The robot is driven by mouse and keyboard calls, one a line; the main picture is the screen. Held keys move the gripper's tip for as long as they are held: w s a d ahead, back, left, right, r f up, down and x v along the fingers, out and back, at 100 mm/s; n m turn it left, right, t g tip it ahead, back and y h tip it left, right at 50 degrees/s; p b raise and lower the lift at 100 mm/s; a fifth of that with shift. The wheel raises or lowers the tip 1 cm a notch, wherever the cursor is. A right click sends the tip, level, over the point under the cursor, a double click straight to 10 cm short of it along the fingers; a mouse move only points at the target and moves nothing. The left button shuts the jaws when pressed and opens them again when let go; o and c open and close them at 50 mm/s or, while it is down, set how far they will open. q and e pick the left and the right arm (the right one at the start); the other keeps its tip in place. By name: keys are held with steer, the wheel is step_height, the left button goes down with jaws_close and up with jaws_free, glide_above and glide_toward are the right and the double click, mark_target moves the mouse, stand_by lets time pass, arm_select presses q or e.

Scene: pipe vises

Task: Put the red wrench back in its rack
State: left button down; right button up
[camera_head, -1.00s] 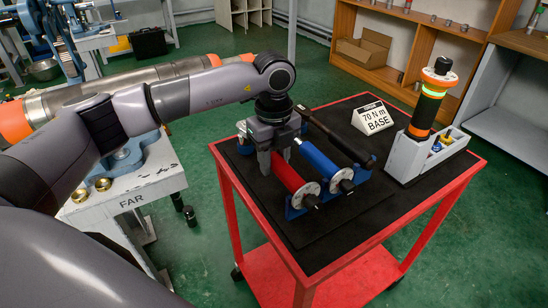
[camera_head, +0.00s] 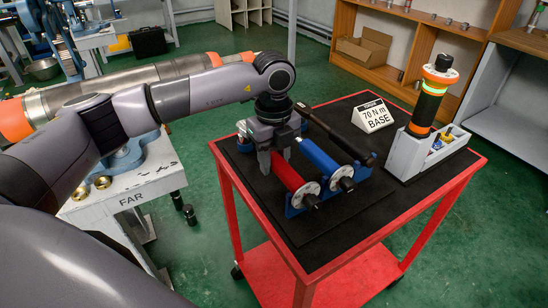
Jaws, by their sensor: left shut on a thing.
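The red wrench (camera_head: 288,174) lies on the black top of the red cart, with its near end at a blue rack (camera_head: 295,207). The blue wrench (camera_head: 320,159) lies beside it to the right, and a black wrench (camera_head: 341,141) lies beyond that. My left gripper (camera_head: 275,164) points down over the far part of the red wrench and is shut on it. The gripper hides the wrench's far end, so I cannot tell how that end sits in the rack. My right gripper is not in view.
A sign reading "70 N m BASE" (camera_head: 373,114) stands at the back of the cart (camera_head: 330,262). A grey bin (camera_head: 425,157) with a black and orange cylinder (camera_head: 431,98) stands at the right. A white table (camera_head: 155,185) marked "FAR" is at left.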

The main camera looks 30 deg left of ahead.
arm_select(q)
steer(key=shift+f, duration=0.1)
steer(key=c, duration=0.7)
jaws_free()
steer(key=shift+o, duration=0.2)
steer(key=shift+r, duration=0.7)
step_height(320, 180, up, 6)
steer(key=shift+f, duration=0.15)
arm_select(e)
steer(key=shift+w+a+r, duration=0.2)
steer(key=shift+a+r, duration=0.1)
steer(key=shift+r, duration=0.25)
